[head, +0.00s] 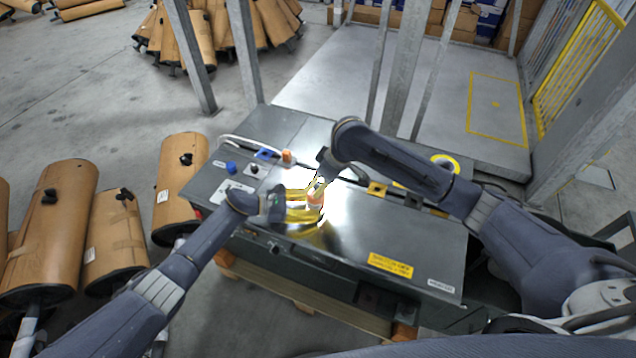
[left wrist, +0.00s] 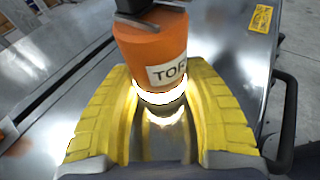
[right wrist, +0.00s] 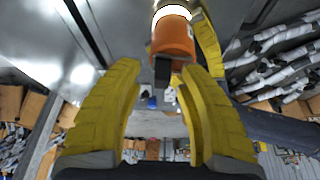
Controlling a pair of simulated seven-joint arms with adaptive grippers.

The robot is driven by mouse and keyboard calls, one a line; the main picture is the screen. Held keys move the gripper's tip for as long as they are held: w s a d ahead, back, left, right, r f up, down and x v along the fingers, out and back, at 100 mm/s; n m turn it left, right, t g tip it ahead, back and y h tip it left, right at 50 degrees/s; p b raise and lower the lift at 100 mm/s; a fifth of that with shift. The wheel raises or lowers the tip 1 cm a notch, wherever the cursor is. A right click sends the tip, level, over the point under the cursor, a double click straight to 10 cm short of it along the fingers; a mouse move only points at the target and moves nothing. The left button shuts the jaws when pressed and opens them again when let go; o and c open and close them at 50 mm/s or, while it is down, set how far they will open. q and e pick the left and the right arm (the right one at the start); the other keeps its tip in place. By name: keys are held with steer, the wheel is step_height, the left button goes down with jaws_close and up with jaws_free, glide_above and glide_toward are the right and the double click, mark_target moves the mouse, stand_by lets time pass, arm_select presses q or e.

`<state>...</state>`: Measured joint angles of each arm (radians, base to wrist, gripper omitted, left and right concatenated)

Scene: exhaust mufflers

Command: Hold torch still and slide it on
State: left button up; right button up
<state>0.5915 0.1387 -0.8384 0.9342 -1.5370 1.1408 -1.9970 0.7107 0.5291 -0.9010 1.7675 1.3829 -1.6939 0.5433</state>
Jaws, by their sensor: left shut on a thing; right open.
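The orange torch (head: 315,199) is held above the shiny metal tabletop (head: 370,225). In the left wrist view the torch (left wrist: 155,55) shows part of a white label and a bright glowing end. My left gripper (head: 305,208) is shut on it near that end, its yellow fingers on both sides (left wrist: 160,105). A dark tab (right wrist: 162,72) sticks out at the torch's near end in the right wrist view. My right gripper (head: 320,184) is open close by, its yellow fingertips spread just short of the tab. I cannot tell whether they touch it.
A yellow sign (head: 390,265) lies at the front right. Brown mufflers (head: 180,185) stand left of the bench. The right part of the tabletop is clear.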

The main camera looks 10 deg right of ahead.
steer(key=v, duration=1.1)
steer(key=shift+r, duration=0.25)
steer(key=shift+s+d, duration=0.1)
steer(key=shift+s, duration=0.05)
arm_select(q)
steer(key=o, duration=1)
steer(key=shift+c, duration=0.2)
steer(key=shift+a, duration=0.1)
